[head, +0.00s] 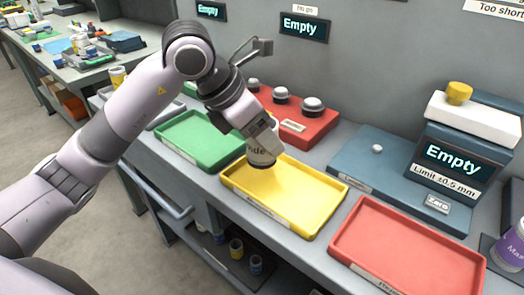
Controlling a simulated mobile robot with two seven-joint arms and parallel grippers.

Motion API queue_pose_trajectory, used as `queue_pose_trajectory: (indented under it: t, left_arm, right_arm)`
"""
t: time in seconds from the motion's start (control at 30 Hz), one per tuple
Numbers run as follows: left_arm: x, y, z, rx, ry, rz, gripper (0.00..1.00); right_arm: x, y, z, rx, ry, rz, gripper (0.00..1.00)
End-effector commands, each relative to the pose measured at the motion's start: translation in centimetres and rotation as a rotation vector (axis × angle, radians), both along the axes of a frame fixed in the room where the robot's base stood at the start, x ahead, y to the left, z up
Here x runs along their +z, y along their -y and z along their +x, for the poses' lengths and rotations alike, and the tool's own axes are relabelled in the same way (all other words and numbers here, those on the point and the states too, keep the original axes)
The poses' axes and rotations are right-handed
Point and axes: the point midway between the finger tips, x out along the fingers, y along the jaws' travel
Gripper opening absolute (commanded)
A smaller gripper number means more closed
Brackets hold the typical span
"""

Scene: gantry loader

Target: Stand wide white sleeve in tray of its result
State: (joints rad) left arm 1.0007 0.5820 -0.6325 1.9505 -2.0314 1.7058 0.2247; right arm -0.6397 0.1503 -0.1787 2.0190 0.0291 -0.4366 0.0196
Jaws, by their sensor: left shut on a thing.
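The green tray (198,140) lies to the left and the red tray (405,255) to the right, both with bare floors where visible. The gauge display (452,162) reads "Empty" with "Limit ±0.5 mm" below it. My right gripper is not in view.
A red block with several grey knobs (300,122) stands behind the yellow tray. A blue-grey plate (385,180) with a small white knob lies before the gauge. A purple-labelled container (510,248) stands at the right edge. Small cups sit on the shelf below.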

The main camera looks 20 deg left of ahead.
Motion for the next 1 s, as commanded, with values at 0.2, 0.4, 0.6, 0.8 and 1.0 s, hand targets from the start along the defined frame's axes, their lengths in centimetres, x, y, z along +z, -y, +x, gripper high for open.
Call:
queue_pose_trajectory:
  t: [0.2, 0.4, 0.6, 0.8, 1.0]
  left_arm:
    - [-1.5, 0.0, 0.0, -0.001, 0.001, -0.001, 0.08]
    - [-4.0, 0.0, 0.0, 0.0, 0.002, 0.0, 0.08]
    - [-4.0, 0.0, 0.0, -0.001, 0.006, -0.001, 0.08]
    - [-4.3, 0.0, 0.0, 0.0, 0.001, 0.001, 0.83]
    - [-4.3, 0.0, 0.0, -0.001, 0.0, 0.0, 0.89]
  right_arm:
    - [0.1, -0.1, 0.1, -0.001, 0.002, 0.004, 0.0]
    - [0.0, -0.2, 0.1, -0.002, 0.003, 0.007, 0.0]
    - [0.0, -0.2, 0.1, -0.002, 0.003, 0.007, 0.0]
    - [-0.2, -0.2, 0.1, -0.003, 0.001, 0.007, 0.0]
    - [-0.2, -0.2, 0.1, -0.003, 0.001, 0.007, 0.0]
